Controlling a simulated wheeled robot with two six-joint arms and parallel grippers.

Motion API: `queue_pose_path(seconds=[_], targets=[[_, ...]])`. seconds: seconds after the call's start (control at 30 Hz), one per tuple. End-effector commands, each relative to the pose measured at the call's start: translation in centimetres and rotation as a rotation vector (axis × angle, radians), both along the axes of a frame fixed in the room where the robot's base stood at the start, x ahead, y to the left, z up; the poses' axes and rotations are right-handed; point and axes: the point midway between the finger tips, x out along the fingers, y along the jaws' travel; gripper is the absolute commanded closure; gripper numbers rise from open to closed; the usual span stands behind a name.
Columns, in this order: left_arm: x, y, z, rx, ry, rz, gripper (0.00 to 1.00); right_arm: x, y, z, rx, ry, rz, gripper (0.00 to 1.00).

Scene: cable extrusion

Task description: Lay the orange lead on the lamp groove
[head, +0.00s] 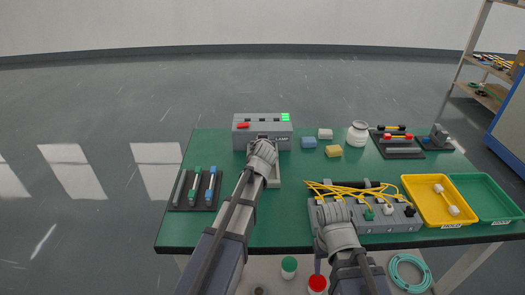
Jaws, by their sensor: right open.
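The lamp unit (242,140) is a grey box at the back of the table, with a LAMP label, a red switch and a lit green patch. No separate orange lead is clear; yellow-orange cables (345,187) lie tangled over a grey socket block (375,228). My right gripper (324,232) is open at the block's left part.
A dark rack (181,205) with green and blue-ended pieces lies left. Blue (309,142) and yellow (333,151) blocks and a white jar (357,134) stand behind. Another rack (399,153) is back right.

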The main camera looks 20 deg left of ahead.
Motion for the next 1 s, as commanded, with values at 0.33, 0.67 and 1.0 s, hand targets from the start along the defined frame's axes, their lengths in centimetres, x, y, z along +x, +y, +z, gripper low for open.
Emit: queue_pose_path(seconds=[0.33, 0.67, 1.0], targets=[[0.0, 0.0, -3.8, 0.0, 0.0, 0.0, 1.0, 0.0, 0.0, -3.8, 0.0, 0.0, 0.0, 0.44], [0.0, 0.0, -3.7, 0.0, 0.0, 0.0, 1.0, 0.0, 0.0, -3.7, 0.0, 0.0, 0.0, 0.44], [-0.1, 0.0, -4.9, 0.0, 0.003, 0.001, 1.0, 0.0, 0.0, -4.8, 0.0, 0.0, 0.0, 0.44]])
